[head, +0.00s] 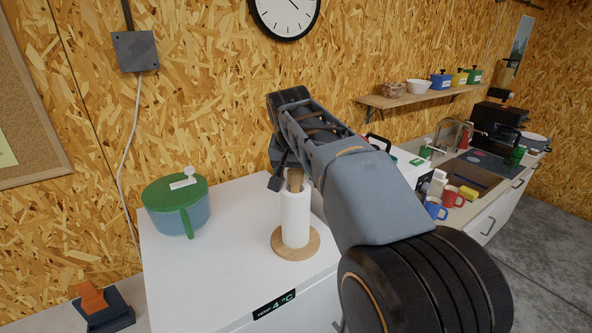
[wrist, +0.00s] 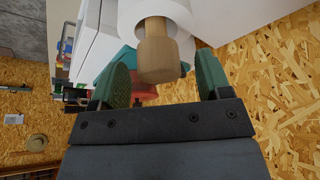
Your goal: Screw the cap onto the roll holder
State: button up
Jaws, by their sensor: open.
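The roll holder has a round wooden base (head: 282,250) and carries a white paper roll (head: 295,216), upright on a white top. A wooden cap (head: 295,179) sits at the upper end of the holder, above the roll; it also shows in the wrist view (wrist: 158,50). I cannot tell how tightly it is seated. My gripper (head: 285,176) is at the cap's height, partly hidden by its own arm. In the wrist view my gripper (wrist: 162,80) is open, with the green-padded fingers apart on both sides of the cap's end and a gap to each.
A green-lidded pot (head: 177,207) stands left of the roll on the same white top (head: 235,230). An orange and dark object (head: 95,303) sits lower left. Mugs (head: 436,208) and a sink counter are at the right. The white top between pot and roll is clear.

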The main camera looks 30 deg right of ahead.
jog(key=shift+f, duration=0.25)
jog(key=c, duration=1.1)
jog(key=shift+m+g+h, duration=0.4)
jog(key=shift+m+g, duration=0.1)
jog(key=shift+m, duration=1)
jog(key=shift+m+g+h, duration=0.3)
jog(key=shift+m+g, duration=0.1)
jog(key=shift+m, duration=1)
jog(key=shift+m+g, duration=0.5)
jog(key=shift+m, duration=0.9)
